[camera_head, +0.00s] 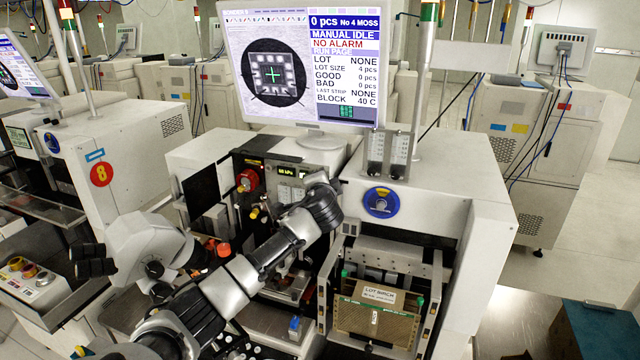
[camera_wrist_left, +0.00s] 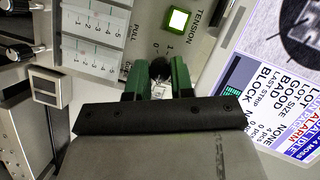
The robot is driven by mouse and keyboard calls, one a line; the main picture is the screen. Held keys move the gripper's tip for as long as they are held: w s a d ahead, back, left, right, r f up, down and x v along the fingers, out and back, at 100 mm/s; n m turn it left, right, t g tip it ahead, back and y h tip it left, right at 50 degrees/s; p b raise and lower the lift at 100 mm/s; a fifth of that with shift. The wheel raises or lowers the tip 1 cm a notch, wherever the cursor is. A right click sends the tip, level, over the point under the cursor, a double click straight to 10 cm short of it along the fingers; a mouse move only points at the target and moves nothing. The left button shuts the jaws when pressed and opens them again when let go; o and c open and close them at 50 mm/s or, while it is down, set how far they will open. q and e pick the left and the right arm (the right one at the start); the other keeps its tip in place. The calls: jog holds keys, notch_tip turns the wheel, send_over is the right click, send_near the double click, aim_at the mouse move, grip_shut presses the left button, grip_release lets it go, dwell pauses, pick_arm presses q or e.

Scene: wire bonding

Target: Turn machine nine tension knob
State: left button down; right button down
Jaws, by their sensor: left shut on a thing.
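The machine's front panel (camera_head: 283,172) is in the middle of the head view, below the monitor. In the left wrist view, the dark tension knob (camera_wrist_left: 160,67) sits on the panel beside the TENSION label and a lit green button (camera_wrist_left: 178,19). My left gripper (camera_wrist_left: 159,80) has its green fingers on both sides of the knob and is shut on it. In the head view my left gripper (camera_head: 322,203) reaches the right part of the panel, and its hand hides the knob and fingertips. My right gripper is not in view.
The monitor (camera_head: 305,60) stands just above the hand. A lot box (camera_head: 376,308) sits in the lower right bay.

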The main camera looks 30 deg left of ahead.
pick_arm(q)
jog(key=c, duration=1)
grip_release()
jog(key=b+v, duration=0.4)
jog(key=v, duration=0.6)
jog(key=shift+s+d, duration=0.25)
jog(key=shift+s, duration=0.05)
jog(key=shift+f, duration=0.1)
